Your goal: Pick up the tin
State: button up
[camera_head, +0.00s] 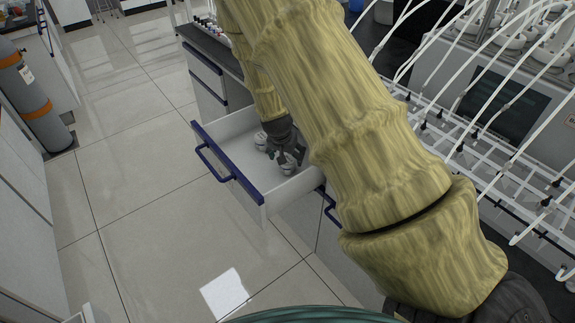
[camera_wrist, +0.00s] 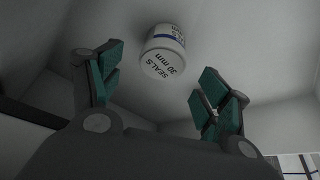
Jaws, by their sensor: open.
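A small white tin (camera_wrist: 163,55) shows in the wrist view, with a blue band and the dark words "SEALS 30 mm" on it. It sits inside a white drawer, ahead of my gripper (camera_wrist: 160,80) and between the lines of its two fingers. The fingers are spread, with green pads, and neither touches the tin. In the head view my gripper (camera_head: 289,155) reaches down into the open drawer (camera_head: 233,151). Small white round items show there beside it (camera_head: 261,140) and just below it (camera_head: 287,168); my gripper partly hides them. I cannot tell which is the labelled tin.
The drawer's blue-edged front (camera_head: 226,163) and side walls surround my gripper closely. A dark worktop (camera_head: 212,48) lies above and behind it. A rack with white tubes (camera_head: 490,150) stands at the right. The tiled floor between is clear.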

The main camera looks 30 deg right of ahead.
aim_at(288, 159)
jog(key=shift+a+p+x, duration=0.1)
jog(key=shift+p+x, duration=0.05)
jog(key=shift+x, duration=1)
jog(key=shift+a+p+x, duration=0.15)
jog(key=shift+x, duration=0.95)
jog(key=shift+s+f, duration=0.1)
jog(key=shift+f, duration=0.05)
jog(key=shift+c, duration=0.4)
jog(key=c, duration=1)
